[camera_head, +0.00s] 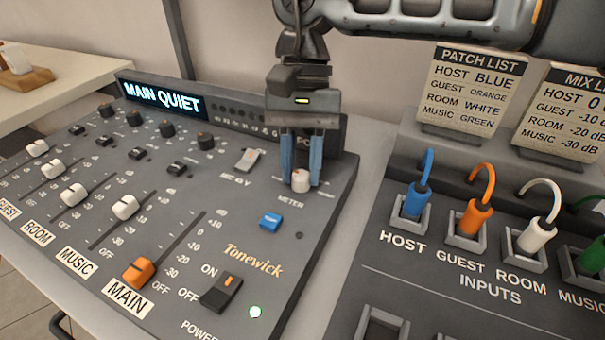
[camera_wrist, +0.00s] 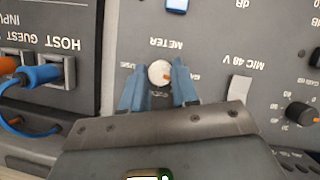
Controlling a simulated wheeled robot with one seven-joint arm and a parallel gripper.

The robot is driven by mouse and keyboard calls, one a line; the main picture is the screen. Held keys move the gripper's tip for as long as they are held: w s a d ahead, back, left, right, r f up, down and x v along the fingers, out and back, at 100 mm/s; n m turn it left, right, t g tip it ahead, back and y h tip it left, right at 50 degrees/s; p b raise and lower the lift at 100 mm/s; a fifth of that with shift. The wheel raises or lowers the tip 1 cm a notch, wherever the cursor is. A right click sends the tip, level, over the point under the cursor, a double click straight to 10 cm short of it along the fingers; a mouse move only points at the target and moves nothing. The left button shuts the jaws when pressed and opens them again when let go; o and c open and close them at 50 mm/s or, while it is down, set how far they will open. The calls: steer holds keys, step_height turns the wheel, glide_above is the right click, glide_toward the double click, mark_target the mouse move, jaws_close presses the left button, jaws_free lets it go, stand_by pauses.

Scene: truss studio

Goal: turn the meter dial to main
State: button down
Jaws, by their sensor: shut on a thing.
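The meter dial (camera_head: 300,181) is a small white knob with an orange mark, above the METER label on the mixer (camera_head: 320,225). My gripper (camera_head: 301,180) points down from above and is shut on the dial. The fingers also show in the wrist view (camera_wrist: 158,80). The position labels around the dial are partly hidden and too small to read surely. The lit display (camera_head: 162,98) reads MAIN QUIET.
A blue button (camera_head: 271,220) lies just in front of the dial and a white MIC 48 V switch (camera_head: 247,160) to its left. Faders, an orange MAIN fader (camera_head: 139,272) among them, fill the left. A patch panel (camera_head: 440,275) with plugged cables stands to the right.

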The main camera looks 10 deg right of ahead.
steer(key=shift+a+n+h+b, duration=0.1)
steer(key=shift+n+h+b, duration=0.5)
steer(key=shift+n, duration=0.6)
steer(key=c, duration=0.8)
jaws_free()
steer(key=shift+c, duration=0.2)
steer(key=v, duration=0.8)
steer(key=shift+f, duration=0.1)
